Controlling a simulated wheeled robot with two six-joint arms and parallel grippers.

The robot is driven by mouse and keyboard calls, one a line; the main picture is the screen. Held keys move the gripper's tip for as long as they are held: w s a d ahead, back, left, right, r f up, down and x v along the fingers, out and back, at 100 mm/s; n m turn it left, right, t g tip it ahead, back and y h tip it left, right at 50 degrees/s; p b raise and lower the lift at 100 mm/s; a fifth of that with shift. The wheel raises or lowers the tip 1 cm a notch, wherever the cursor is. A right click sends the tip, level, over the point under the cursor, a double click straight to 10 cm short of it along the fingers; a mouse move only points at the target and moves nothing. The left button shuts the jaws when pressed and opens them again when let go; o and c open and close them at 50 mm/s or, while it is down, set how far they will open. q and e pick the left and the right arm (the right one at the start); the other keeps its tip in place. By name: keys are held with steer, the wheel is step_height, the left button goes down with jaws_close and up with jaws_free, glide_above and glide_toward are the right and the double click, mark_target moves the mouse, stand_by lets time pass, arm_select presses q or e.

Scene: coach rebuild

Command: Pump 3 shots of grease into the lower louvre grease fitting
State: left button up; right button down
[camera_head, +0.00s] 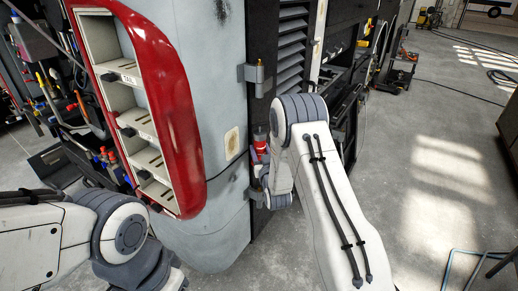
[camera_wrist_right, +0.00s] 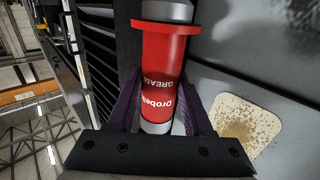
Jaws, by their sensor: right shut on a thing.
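My right gripper (camera_wrist_right: 162,95) is shut on a red grease gun (camera_wrist_right: 163,65) with white lettering, one dark finger on each side of its barrel. The grease gun also shows in the head view as a small red piece (camera_head: 260,140), beside the dark edge of the coach body. My right arm hides much of the gripper there. The black louvre (camera_head: 291,55) is above and behind it, and its slats run along the left of the right wrist view (camera_wrist_right: 95,60). I cannot make out the lower grease fitting or the gun's nozzle. My left arm enters at lower left; its gripper is out of view.
The grey coach panel (camera_head: 205,70) with a red-rimmed shelf recess (camera_head: 182,120) stands left of the gun. A grey bracket (camera_head: 254,76) juts out above it. A beige speckled patch (camera_wrist_right: 245,125) is on the panel. Open concrete floor (camera_head: 440,170) lies to the right.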

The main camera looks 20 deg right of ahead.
steer(key=shift+f+b, duration=0.65)
steer(key=shift+f, duration=0.7)
steer(key=shift+f+b, duration=1)
steer(key=shift+b, duration=0.05)
steer(key=shift+f+b, duration=0.1)
steer(key=shift+b, duration=0.45)
steer(key=shift+s+f+b, duration=0.1)
steer(key=shift+f+b, duration=0.75)
steer(key=shift+f, duration=0.25)
stand_by(0.4)
steer(key=shift+a+r, duration=0.1)
steer(key=shift+r, duration=0.05)
steer(key=shift+r+p, duration=0.4)
steer(key=shift+r, duration=0.5)
steer(key=shift+b, duration=0.45)
stand_by(1.0)
